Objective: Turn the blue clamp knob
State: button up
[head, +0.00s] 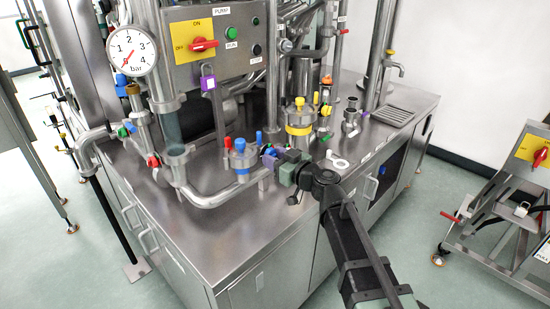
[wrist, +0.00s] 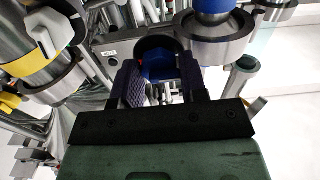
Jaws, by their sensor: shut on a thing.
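My gripper (head: 271,156) reaches in from the front right over the steel worktop, beside the pipe fitting with the blue ring. Its jaws are shut on a small blue clamp knob (head: 268,151), mostly hidden by the fingers in the head view. In the wrist view the blue knob (wrist: 158,66) sits between the two fingers of my gripper (wrist: 161,82), with a dark rounded part above it. A blue-ringed fitting (head: 240,158) stands just left of the gripper and also shows at the top of the wrist view (wrist: 212,12).
A yellow-ringed vessel (head: 299,128) stands behind the gripper. A pressure gauge (head: 131,50) and a pump panel (head: 213,42) rise at the back left. A curved pipe (head: 212,198) runs along the worktop (head: 225,222). The front right of the worktop is fairly clear.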

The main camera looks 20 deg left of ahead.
jog(key=shift+s+r+m, duration=0.1)
jog(key=shift+r+m, duration=0.05)
jog(key=shift+m, duration=11.35)
jog(key=o, duration=0.9)
jog(key=v, duration=1)
jog(key=shift+s+d, duration=0.1)
jog(key=shift+d, duration=0.25)
